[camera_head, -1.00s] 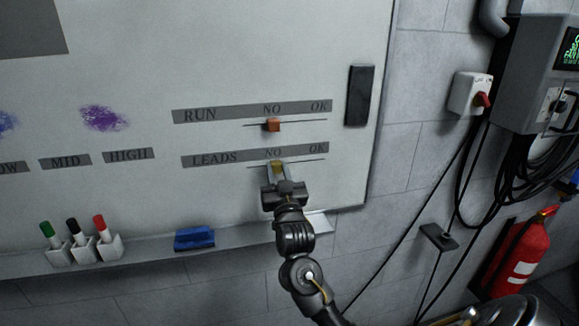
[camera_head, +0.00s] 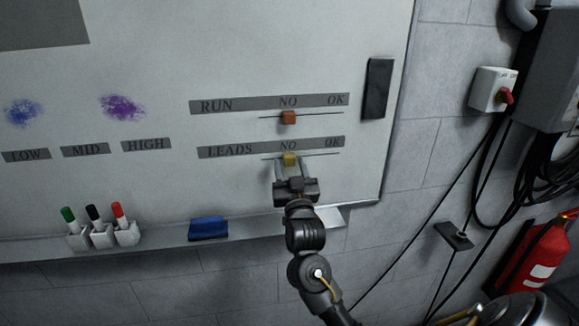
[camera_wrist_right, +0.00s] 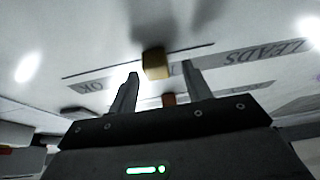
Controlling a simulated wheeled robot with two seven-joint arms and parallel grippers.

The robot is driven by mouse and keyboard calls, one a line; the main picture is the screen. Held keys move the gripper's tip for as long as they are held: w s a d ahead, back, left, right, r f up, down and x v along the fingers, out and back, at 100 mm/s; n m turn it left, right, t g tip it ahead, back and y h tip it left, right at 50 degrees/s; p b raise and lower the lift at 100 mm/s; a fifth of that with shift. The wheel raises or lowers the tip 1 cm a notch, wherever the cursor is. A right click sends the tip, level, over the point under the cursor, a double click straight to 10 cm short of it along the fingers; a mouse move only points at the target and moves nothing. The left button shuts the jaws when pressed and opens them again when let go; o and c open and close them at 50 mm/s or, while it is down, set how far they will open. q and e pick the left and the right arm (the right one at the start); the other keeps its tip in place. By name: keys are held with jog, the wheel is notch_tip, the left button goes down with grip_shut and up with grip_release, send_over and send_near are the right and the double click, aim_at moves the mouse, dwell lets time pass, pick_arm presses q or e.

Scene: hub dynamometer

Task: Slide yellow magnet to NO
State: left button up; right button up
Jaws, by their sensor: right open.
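The yellow magnet (camera_head: 290,159) sits on the thin line of the LEADS row, just below the word NO (camera_head: 288,145). My right gripper (camera_head: 291,165) is open just below it, with one finger to each side of the magnet. In the right wrist view, the yellow magnet (camera_wrist_right: 155,64) shows near the tips of the open right gripper (camera_wrist_right: 160,70), with space between it and the fingers. I cannot tell how far the tips are from the board. My left gripper is not in view.
An orange magnet (camera_head: 288,117) sits under NO in the RUN row above. A black block (camera_head: 377,88) is on the board's right side. The tray below holds several markers (camera_head: 97,226) and a blue eraser (camera_head: 208,228). A red extinguisher (camera_head: 547,252) stands at right.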

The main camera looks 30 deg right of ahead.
jog(key=b+v, duration=0.3)
jog(key=v, duration=0.7)
